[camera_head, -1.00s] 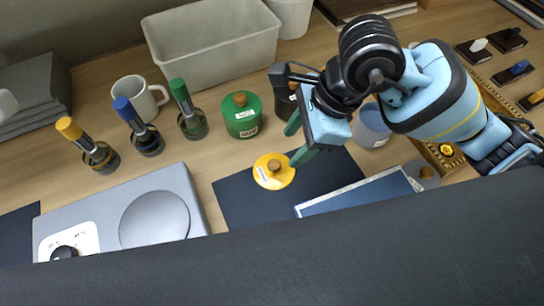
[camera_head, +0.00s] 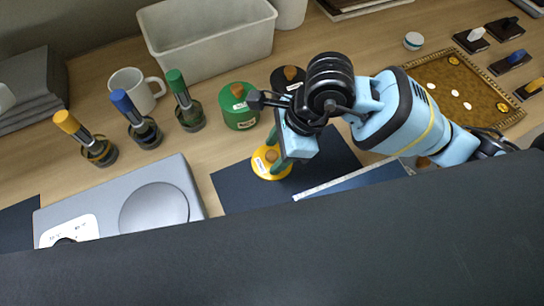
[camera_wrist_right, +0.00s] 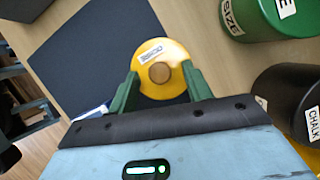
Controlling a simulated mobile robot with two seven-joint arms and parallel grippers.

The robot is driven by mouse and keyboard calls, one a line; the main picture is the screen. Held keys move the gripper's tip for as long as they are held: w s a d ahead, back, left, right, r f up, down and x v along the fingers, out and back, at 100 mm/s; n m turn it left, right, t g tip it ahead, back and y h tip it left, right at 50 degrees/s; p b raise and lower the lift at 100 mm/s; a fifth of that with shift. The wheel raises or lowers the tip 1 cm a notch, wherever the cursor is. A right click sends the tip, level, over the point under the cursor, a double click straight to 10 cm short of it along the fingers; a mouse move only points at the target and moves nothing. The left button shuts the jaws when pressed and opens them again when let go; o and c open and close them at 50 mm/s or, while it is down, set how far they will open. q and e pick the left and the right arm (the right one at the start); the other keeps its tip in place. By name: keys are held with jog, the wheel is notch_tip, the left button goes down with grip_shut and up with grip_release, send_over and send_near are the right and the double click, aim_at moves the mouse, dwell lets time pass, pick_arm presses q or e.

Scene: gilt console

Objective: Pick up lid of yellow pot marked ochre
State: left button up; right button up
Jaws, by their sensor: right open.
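The yellow pot's lid (camera_head: 270,165) is round and yellow, with a wooden knob and a white label too small to read surely. It sits on a dark mat (camera_head: 232,192). In the right wrist view the lid (camera_wrist_right: 160,50) shows from above, with its knob between my fingertips. My right gripper (camera_head: 279,160) has green fingers and is open over the lid. In the wrist view its fingertips (camera_wrist_right: 160,73) stand on either side of the knob, apart from it. The arm hides part of the pot's right side. My left gripper is not in view.
A green pot (camera_head: 239,109) and a black pot (camera_head: 281,78) with wooden knobs stand behind the lid. A grey appliance (camera_head: 100,205), several colored-handle tools and a mug (camera_head: 127,88) are at left. A gold-patterned tray (camera_head: 480,110) lies at right, a grey bin (camera_head: 210,45) at back.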

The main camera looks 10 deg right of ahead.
jog(key=shift+c, duration=0.3)
jog(key=c, duration=1)
jog(key=shift+r, duration=0.15)
